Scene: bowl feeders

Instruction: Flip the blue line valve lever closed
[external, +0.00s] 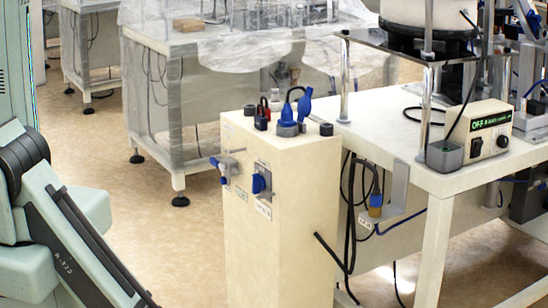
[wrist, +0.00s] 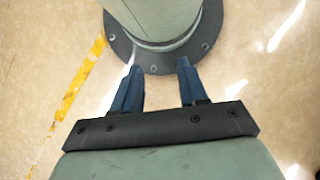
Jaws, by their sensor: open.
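A cream cabinet (external: 285,215) stands in the middle of the external view with several blue fittings. A small grey valve-like fitting with a blue lever (external: 214,161) sticks out of its upper left side. A blue rotary handle (external: 262,183) sits on a grey plate on the front face. Blue connector-like parts (external: 290,122) stand on top. No readable label shows which fitting is the blue line valve. My gripper (wrist: 158,65) shows in the wrist view, open and empty, with its blue fingers apart above the floor near my base. It is outside the external view.
A white table (external: 400,150) with a control box (external: 475,135) reading OFF stands right of the cabinet. Black cables hang between them. A plastic-wrapped bench (external: 150,120) stands behind. The tan floor (external: 165,240) left of the cabinet is clear.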

